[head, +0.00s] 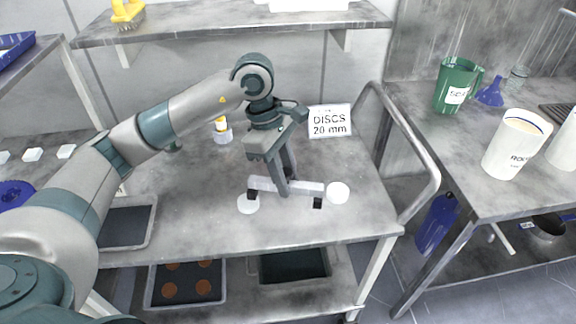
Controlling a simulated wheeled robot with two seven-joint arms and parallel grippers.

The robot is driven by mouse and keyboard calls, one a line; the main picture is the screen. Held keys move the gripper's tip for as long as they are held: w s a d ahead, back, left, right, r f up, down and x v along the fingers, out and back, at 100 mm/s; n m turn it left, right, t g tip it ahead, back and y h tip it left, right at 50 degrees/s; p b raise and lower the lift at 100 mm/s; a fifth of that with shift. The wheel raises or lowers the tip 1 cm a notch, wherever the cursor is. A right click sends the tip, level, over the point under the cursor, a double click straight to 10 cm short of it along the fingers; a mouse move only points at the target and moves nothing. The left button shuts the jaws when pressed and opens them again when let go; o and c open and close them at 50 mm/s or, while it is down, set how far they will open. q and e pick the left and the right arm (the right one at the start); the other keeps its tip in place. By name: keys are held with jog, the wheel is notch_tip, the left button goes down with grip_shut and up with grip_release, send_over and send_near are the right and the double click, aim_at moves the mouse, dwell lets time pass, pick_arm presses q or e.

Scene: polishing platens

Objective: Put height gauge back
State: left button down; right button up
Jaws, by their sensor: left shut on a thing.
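The height gauge appears to be the light grey bar (308,188) with dark feet at both ends, over the middle cart's top. My left gripper (284,190) reaches down from above and is shut on the middle of this bar. I cannot tell whether its feet touch the cart top. A white disc (248,205) lies by its left foot, and another white round piece (338,193) is by its right end. My right gripper is not in view.
A "DISCS 20 mm" sign (330,121) stands behind the bar. A dark tray (124,227) is at the cart's left. The right bench (440,150) holds a green jug (455,88) and a white container (514,148). The cart's front middle (270,232) is clear.

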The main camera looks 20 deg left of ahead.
pick_arm(q)
jog(key=s+f+m+g+y, duration=0.1)
jog(key=s+m, duration=0.2)
jog(key=m, duration=0.5)
jog(key=s+d+f+m+g+y, duration=0.1)
jog(key=s+m+g+y, duration=0.1)
jog(key=m, duration=0.7)
jog(key=shift+s+f, duration=0.15)
jog(key=shift+s, duration=0.75)
